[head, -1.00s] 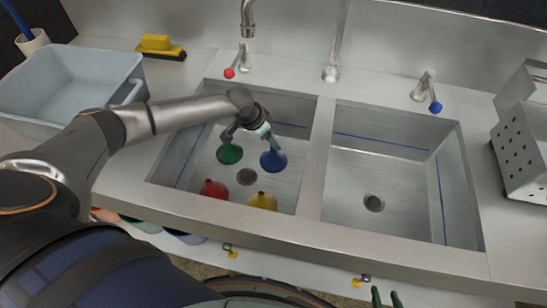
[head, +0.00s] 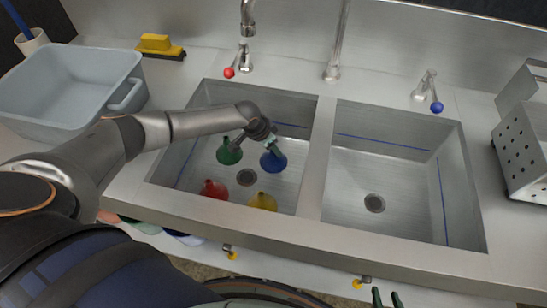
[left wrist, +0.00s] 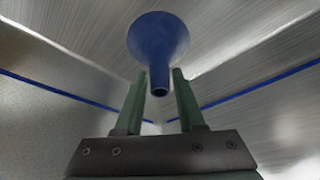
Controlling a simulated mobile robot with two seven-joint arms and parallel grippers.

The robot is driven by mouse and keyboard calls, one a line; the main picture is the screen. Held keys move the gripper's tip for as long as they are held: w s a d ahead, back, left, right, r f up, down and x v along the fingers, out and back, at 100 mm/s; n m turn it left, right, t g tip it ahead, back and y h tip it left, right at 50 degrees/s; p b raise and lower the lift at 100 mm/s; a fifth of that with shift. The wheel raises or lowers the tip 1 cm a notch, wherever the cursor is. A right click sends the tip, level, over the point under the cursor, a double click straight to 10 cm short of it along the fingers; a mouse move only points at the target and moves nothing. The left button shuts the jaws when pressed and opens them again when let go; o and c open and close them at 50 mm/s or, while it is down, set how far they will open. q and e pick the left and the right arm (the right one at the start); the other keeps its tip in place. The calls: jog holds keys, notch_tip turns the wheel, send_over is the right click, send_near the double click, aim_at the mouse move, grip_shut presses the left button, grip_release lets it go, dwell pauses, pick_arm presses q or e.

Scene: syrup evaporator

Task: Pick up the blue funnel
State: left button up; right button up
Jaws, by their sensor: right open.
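The blue funnel (head: 273,162) stands in the left sink basin, wide mouth down and spout up. It also shows in the left wrist view (left wrist: 158,40), its spout pointing toward the gripper. My left gripper (head: 270,146) is at the funnel's spout. In the left wrist view my left gripper (left wrist: 159,77) is open, its green fingertips on either side of the spout with visible gaps. My right gripper (head: 386,297) shows only as green fingertips at the bottom edge, open and far from the funnel.
A green funnel (head: 229,153), a red funnel (head: 214,190) and a yellow funnel (head: 262,202) stand close by around the drain (head: 246,177). The divider (head: 318,160) separates the empty right basin (head: 385,175). A grey tub (head: 65,85) stands at left.

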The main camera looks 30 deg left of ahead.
pick_arm(q)
grip_shut()
jog(key=shift+r, duration=0.1)
jog(key=shift+r, duration=0.25)
notch_tip(320, 180, up, 2)
jog(key=shift+r+p, duration=0.2)
jog(key=shift+p, duration=0.15)
jog(key=s+a+r+p, duration=0.1)
jog(key=s+a+r, duration=0.6)
jog(key=s+r, duration=0.3)
jog(key=shift+s, duration=1.05)
